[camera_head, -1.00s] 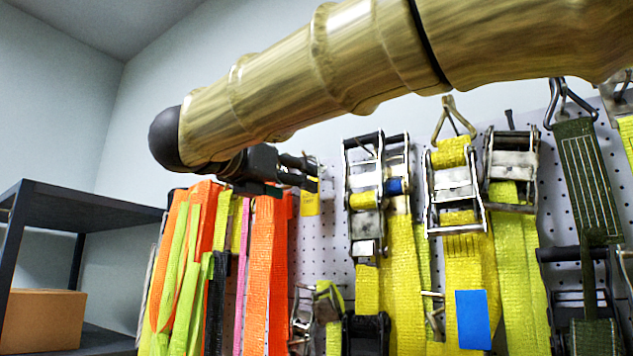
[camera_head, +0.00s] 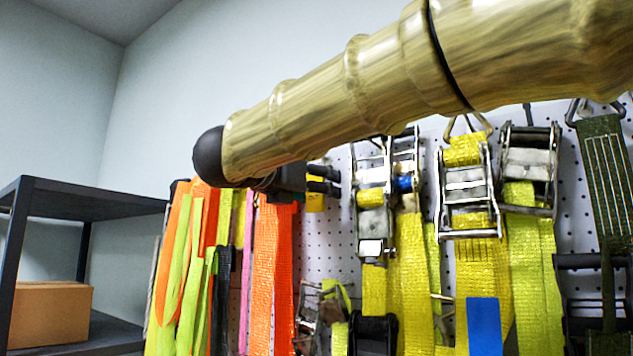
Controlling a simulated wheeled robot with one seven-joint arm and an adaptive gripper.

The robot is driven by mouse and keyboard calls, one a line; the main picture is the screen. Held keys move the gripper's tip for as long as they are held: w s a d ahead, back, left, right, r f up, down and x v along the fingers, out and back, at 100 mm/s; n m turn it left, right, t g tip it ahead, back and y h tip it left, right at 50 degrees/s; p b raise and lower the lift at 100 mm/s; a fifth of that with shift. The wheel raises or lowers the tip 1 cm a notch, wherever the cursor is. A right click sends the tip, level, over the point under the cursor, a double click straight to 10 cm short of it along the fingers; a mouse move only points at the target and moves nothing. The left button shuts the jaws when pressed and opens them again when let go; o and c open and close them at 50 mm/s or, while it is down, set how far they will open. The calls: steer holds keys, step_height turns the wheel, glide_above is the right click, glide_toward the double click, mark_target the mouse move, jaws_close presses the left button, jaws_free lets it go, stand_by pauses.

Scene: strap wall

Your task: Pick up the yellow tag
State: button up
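The yellow tag (camera_head: 315,203) is a small flat piece hanging against the white pegboard, between the orange straps and the ratchet buckles. My gripper (camera_head: 338,181) is dark and points right, with its two fingers apart and nothing visible between them. The fingers pass in front of the tag's upper part and hide some of it. The tag's lower part shows just below them. I cannot tell how far the fingers are from the tag in depth.
Orange and yellow-green straps (camera_head: 272,265) hang left of the tag. Yellow straps with metal ratchet buckles (camera_head: 468,190) hang to its right. A dark shelf (camera_head: 85,202) with a cardboard box (camera_head: 50,312) stands at left. My arm crosses the upper view.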

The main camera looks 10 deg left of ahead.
steer(key=c, duration=0.3)
steer(key=shift+w+f, duration=0.25)
steer(key=shift+w, duration=0.25)
steer(key=c, duration=0.7)
steer(key=shift+s+a+r, duration=0.1)
steer(key=shift+s+r, duration=0.05)
steer(key=shift+s, duration=0.15)
steer(key=shift+w+r+b, duration=0.15)
steer(key=shift+r+b, duration=1)
steer(key=shift+r, duration=0.4)
steer(key=b+v, duration=0.7)
steer(key=v, duration=1.1)
